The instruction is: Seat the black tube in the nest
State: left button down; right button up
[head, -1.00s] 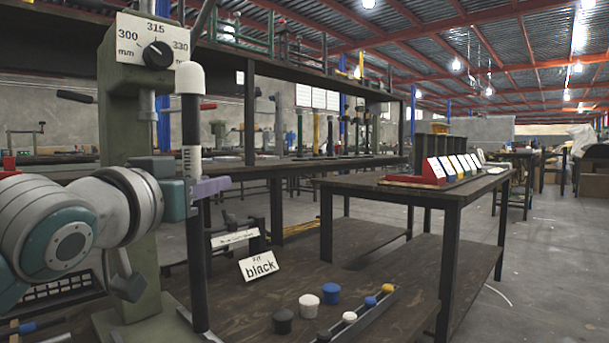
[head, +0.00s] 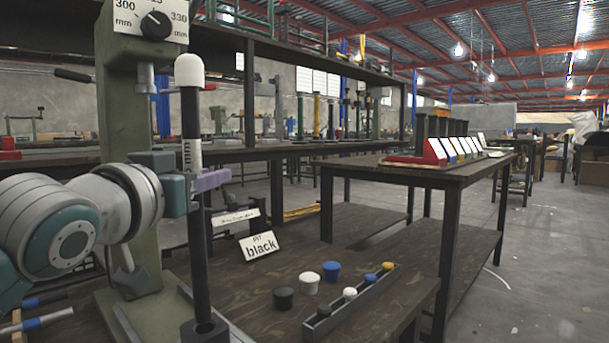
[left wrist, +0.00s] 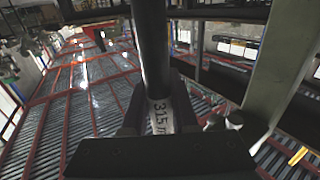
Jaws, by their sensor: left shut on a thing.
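The black tube (head: 201,260) stands upright, with a white cap (head: 189,70) on top and a white printed band on its upper part. The nest (head: 205,331) is a dark round cup on the green press's base. The tube's lower end meets the cup's opening; I cannot tell how deep it sits. My right gripper is out of view.
The green press column (head: 130,130) with a length dial (head: 154,24) stands close behind the tube. A "Fit black" sign (head: 260,247), loose caps (head: 309,283) and a cap rack (head: 352,305) are on the bench. Another table (head: 400,172) is behind.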

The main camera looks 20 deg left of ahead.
aim_at(191, 231)
pick_arm(q)
jog(key=shift+r, duration=0.1)
jog(key=shift+p, duration=0.35)
dwell(0.5)
jog(key=shift+p, duration=0.4)
jog(key=shift+p, duration=0.3)
dwell(0.3)
notch_tip(191, 231, down, 6)
jog(key=b, duration=0.3)
jog(key=shift+b, duration=0.3)
dwell(1.9)
jog(key=c, duration=0.6)
grip_release()
jog(key=s+p, duration=0.1)
jog(key=s, duration=0.2)
jog(key=s+d+p, duration=0.1)
jog(key=s, duration=0.2)
jog(key=s+p, duration=0.2)
jog(key=s, duration=0.2)
jog(key=shift+d, duration=0.15)
